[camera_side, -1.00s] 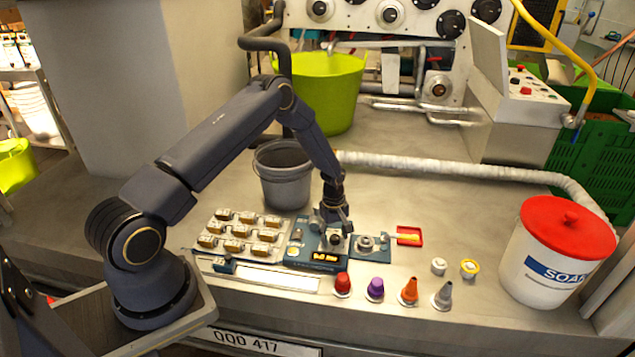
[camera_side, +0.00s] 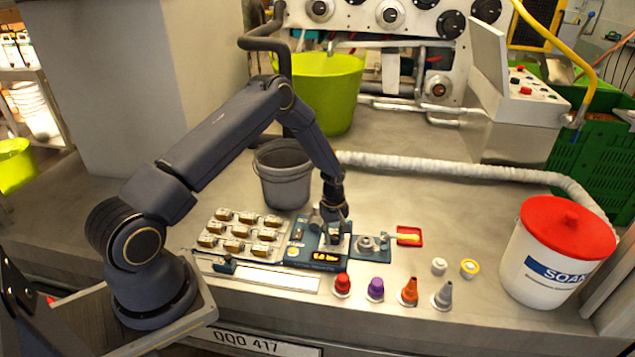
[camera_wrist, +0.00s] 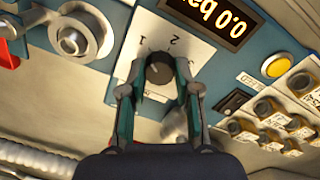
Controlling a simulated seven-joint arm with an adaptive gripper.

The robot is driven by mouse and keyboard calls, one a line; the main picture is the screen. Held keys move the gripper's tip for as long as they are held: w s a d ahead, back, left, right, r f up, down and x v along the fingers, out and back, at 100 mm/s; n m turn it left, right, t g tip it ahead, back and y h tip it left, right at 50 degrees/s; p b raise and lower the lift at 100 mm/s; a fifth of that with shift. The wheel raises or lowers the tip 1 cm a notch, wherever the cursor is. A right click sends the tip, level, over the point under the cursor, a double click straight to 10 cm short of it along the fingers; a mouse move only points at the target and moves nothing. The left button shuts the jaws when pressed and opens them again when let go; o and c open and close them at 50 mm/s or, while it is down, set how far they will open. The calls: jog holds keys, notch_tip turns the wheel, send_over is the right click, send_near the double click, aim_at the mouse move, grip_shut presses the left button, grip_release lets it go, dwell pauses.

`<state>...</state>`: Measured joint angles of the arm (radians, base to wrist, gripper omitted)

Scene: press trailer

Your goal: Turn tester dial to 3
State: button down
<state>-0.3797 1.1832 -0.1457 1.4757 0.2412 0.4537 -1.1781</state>
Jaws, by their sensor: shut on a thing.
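The tester (camera_side: 298,254) is a blue panel with a lit amber display (camera_side: 326,257) near the front of the bench. In the wrist view the display (camera_wrist: 212,15) reads upside down. The tester dial (camera_wrist: 159,69) is a dark round knob on a white plate marked 1, 2 and 3. My gripper (camera_wrist: 158,92) is shut on the dial, with one finger on each side of it. I cannot tell exactly which number the dial points to.
A ring-shaped fitting (camera_side: 369,244) and a red tray (camera_side: 408,236) sit right of the tester. A block of several brown-faced switches (camera_side: 240,232) lies left. A grey bucket (camera_side: 283,185) stands behind.

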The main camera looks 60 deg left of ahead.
jog(key=m, duration=1)
jog(key=shift+w+m, duration=0.1)
jog(key=shift+m, duration=0.2)
jog(key=m, duration=0.5)
jog(key=shift+g, duration=0.3)
jog(key=m, duration=0.5)
jog(key=shift+m, duration=0.4)
jog(key=c, duration=0.8)
grip_release()
